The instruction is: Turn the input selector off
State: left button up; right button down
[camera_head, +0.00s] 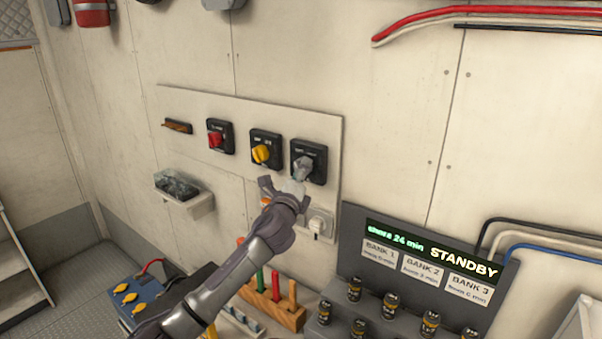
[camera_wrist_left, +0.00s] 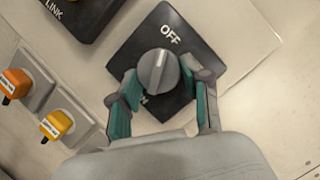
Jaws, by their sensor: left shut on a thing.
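The input selector is a grey round knob (camera_head: 303,166) on a black square plate (camera_head: 318,163), the rightmost switch on the pale wall panel. My left gripper (camera_head: 293,186) reaches up to it and is shut on the knob. In the left wrist view the fingers (camera_wrist_left: 161,76) stand on either side of the grey knob (camera_wrist_left: 157,66). A pale line on the knob's face runs roughly up the picture, toward the OFF label (camera_wrist_left: 170,37). A second label below the knob is mostly hidden by the gripper. My right gripper is not in view.
A yellow switch (camera_head: 261,153) and a red switch (camera_head: 215,140) sit to the left on the panel. A STANDBY display (camera_head: 463,263) stands at lower right, behind several dark cylinders.

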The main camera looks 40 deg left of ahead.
pick_arm(q)
jog(key=o, duration=1.2)
jog(key=shift+c, duration=0.2)
jog(key=v, duration=1.2)
jog(key=shift+f, duration=0.1)
